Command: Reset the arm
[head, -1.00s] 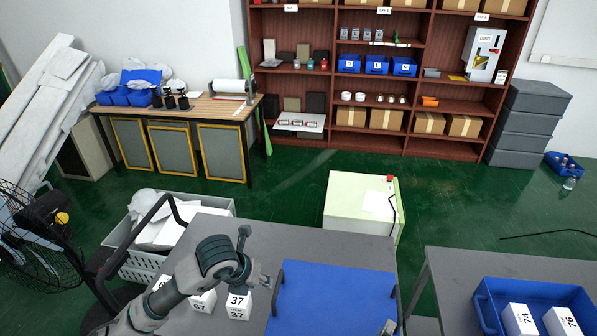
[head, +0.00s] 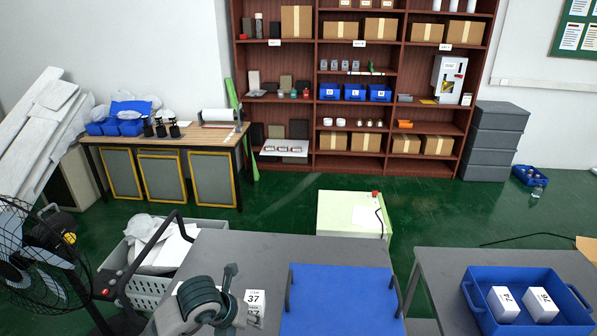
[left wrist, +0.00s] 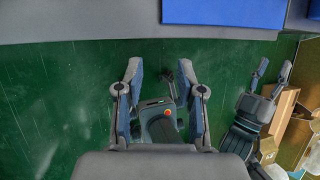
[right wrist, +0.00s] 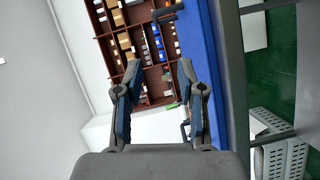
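My left gripper (head: 236,293) is low in the head view, beside the white box marked 37 (head: 255,297) on the grey table (head: 240,247). The left wrist view shows its fingers (left wrist: 161,88) spread apart with nothing between them, over the green floor. My right gripper is not visible in the head view. In the right wrist view its fingers (right wrist: 158,80) are spread and hold nothing. They appear close beside a blue surface, with the shelf far behind.
A blue board or tray (head: 340,300) with dark handles lies on the grey table. A blue bin (head: 535,282) on the right table holds white boxes 74 (head: 503,302) and 76 (head: 541,304). A shelf (head: 312,100) stands behind a pale green cabinet (head: 345,215).

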